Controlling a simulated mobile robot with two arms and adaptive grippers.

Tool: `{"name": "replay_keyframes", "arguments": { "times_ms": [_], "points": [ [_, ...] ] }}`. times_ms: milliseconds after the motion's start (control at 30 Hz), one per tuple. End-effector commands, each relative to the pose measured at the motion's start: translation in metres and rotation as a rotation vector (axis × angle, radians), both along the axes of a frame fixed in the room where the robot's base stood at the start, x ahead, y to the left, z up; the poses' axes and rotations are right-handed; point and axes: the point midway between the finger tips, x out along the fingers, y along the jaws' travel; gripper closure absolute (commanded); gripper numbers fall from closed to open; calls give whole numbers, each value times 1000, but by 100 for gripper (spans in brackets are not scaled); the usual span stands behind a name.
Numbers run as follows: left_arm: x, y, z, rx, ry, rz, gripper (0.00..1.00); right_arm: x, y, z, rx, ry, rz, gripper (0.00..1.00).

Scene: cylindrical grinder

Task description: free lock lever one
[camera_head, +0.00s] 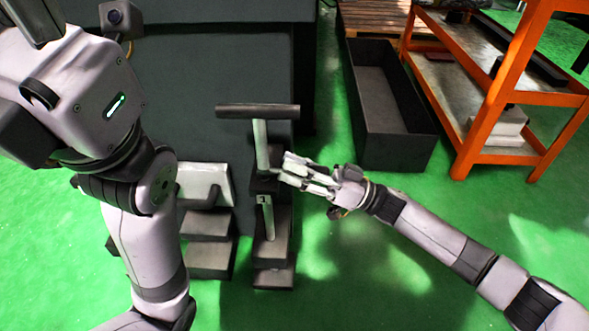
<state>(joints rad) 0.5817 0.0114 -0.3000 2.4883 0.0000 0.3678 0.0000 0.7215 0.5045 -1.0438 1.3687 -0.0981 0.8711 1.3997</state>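A T-shaped lever with a dark crossbar (258,111) and a light grey stem (261,143) stands at the right front of the dark machine. A shorter light lever (267,217) stands upright on a dark stepped block below it.
The dark machine body (205,70) stands behind the levers. Grey steps (208,225) and a pale angled block (203,183) are left of the levers. A dark open bin (398,148) and an orange shelf rack (500,150) stand at right. Green floor (330,285) is clear in front.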

Motion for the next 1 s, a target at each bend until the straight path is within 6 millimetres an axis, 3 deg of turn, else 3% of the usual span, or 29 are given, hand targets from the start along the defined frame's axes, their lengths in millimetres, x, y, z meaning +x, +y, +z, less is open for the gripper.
{"name": "replay_keyframes", "arguments": {
  "times_ms": [300,900,1000],
  "points": [
    [-1,0,1,0,-3,0,60,0,3,2,0,0,1,61],
    [-1,0,0,0,-3,0,60,0,2,1,0,1,0,100],
    [-1,0,0,0,-2,0,60,0,2,1,0,1,0,100]
  ]
}}
